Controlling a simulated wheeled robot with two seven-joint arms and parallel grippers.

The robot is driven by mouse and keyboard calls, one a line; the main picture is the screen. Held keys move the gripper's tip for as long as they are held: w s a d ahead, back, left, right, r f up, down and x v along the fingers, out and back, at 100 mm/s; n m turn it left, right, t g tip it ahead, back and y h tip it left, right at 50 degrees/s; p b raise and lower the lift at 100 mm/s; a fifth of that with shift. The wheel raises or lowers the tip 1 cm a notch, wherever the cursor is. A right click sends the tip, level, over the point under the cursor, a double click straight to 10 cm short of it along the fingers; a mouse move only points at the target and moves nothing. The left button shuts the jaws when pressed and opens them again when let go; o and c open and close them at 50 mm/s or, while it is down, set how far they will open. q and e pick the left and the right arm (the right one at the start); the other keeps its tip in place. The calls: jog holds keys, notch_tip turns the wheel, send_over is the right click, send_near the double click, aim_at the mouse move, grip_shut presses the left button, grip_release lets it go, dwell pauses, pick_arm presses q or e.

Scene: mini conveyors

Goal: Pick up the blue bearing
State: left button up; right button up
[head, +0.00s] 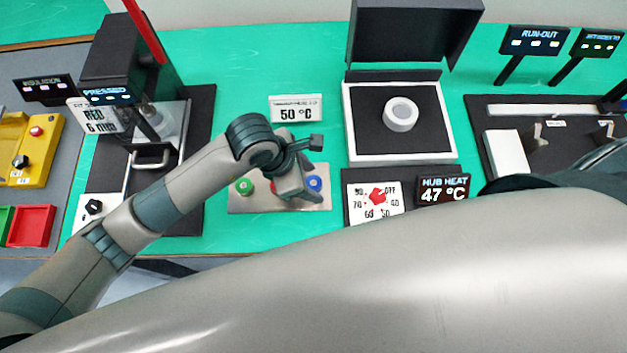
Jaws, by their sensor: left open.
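The blue bearing (314,184) sits at the right end of a grey plate (236,203) on the green bench, partly covered by my gripper. My left gripper (308,166) is open, over the right part of the plate and close to the blue bearing. I cannot tell whether it touches the bearing; nothing shows held in it. A green bearing (245,187) sits at the left of the plate. A red bearing (274,187) is in the middle, mostly hidden behind the gripper. My right arm crosses the foreground; its gripper is not in view.
A heater box with a raised dark lid (412,32) holds a pale ring (400,114), right of the plate. A red dial (377,196) and a 47 °C display (444,190) stand before it. A press (125,55) with a red lever is left. Green bench shows between them.

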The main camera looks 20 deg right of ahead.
aim_at(320, 181)
pick_arm(q)
jog(key=c, duration=1.2)
jog(key=shift+r, duration=0.1)
